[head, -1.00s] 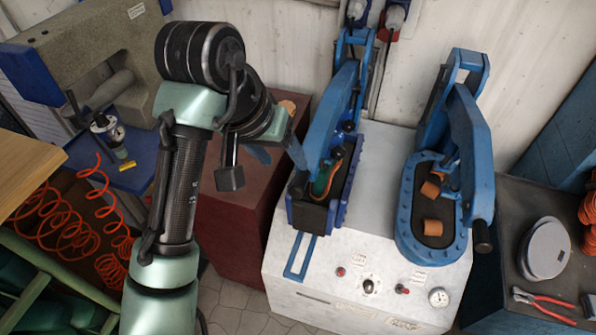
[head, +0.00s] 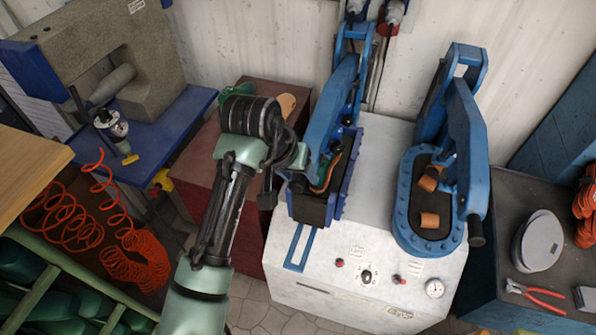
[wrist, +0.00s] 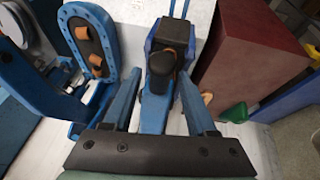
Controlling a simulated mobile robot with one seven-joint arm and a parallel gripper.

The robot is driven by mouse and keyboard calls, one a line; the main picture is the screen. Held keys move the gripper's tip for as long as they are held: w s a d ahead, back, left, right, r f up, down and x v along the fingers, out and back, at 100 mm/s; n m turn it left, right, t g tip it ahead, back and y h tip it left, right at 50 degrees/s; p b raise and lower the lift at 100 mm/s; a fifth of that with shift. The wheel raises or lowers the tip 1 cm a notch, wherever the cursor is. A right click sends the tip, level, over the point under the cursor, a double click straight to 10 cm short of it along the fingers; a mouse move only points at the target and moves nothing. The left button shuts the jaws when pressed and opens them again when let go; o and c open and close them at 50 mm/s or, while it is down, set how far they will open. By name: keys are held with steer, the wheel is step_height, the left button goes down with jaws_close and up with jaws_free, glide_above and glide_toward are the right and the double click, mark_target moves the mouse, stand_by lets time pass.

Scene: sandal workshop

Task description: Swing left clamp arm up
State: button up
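The left clamp arm (head: 333,108) is a long blue lever. It leans over the left press tray (head: 318,212), which holds a dark last and an orange strap. In the wrist view the blue clamp arm (wrist: 154,113) runs between my fingers, with a black knob-like grip (wrist: 164,82) at its far end above the tray (wrist: 170,30). My gripper (wrist: 160,92) is open, one finger on each side of the lever, with visible gaps. Contact cannot be told. In the head view my own wrist mostly hides the gripper beside the tray.
The right clamp (head: 466,150) stands over an oval blue bed with orange strap pieces, close on the right. A red cabinet (head: 240,190) stands left of the white press body (head: 340,290). Pliers (head: 535,293) lie on the dark bench at right.

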jaws_close()
stand_by(1.2)
